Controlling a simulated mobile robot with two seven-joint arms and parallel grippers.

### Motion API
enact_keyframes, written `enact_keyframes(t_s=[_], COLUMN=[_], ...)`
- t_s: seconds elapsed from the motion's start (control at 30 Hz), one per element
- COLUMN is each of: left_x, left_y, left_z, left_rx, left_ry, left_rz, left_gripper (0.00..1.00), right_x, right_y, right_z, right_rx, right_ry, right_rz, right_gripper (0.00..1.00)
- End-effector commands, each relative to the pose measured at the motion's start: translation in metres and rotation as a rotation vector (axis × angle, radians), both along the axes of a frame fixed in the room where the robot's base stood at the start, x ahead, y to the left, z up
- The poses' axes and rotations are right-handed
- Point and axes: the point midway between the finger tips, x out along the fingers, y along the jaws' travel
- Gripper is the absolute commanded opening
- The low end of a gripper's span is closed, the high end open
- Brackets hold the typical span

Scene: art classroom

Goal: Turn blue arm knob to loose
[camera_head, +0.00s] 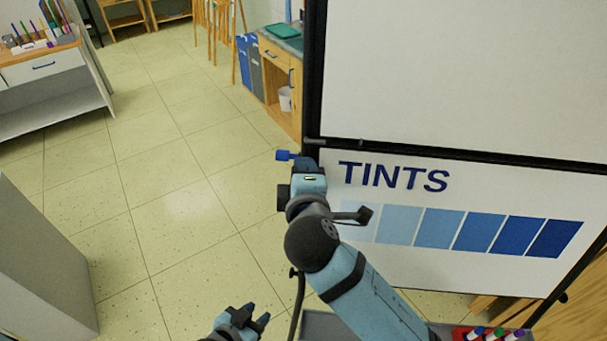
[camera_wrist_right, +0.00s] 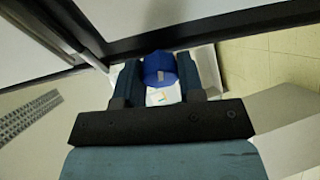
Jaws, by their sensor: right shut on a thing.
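The blue arm knob (camera_head: 286,155) sticks out to the left of the whiteboard's black left frame in the head view. In the right wrist view the blue knob (camera_wrist_right: 159,66) sits between the two dark fingers. My right gripper (camera_head: 304,165) reaches the frame edge beside the "TINTS" panel and is shut on the knob. The knob's stem and arm are mostly hidden by the gripper and frame. My left gripper (camera_head: 254,316) is low in the head view, away from the board, with its fingers apart and empty.
The whiteboard (camera_head: 460,60) with the TINTS panel (camera_head: 400,262) fills the right side. A tray of markers (camera_head: 490,334) is at the bottom right. A wooden cabinet (camera_head: 275,75) stands behind the board, and a desk (camera_head: 45,66) at far left. The tiled floor (camera_head: 150,190) between is clear.

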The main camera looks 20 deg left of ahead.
Motion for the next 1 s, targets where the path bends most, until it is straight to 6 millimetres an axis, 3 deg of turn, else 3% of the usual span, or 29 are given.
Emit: enact_keyframes(t_s=[0.6, 1.0], left_x=[-0.0020, -0.0037], left_y=[-0.0013, -0.0011], left_z=[0.0001, -0.0023], left_rx=[-0.001, 0.000], left_ry=[0.002, 0.007], left_rz=[-0.003, -0.003], left_gripper=[0.36, 0.36], right_x=[0.0013, 0.0013], right_y=[-0.0002, -0.0002], right_z=[0.0019, 0.0017], right_rx=[-0.530, -0.708], right_ry=[-0.106, -0.138], right_rz=[0.102, 0.137], right_gripper=[0.12, 0.12])
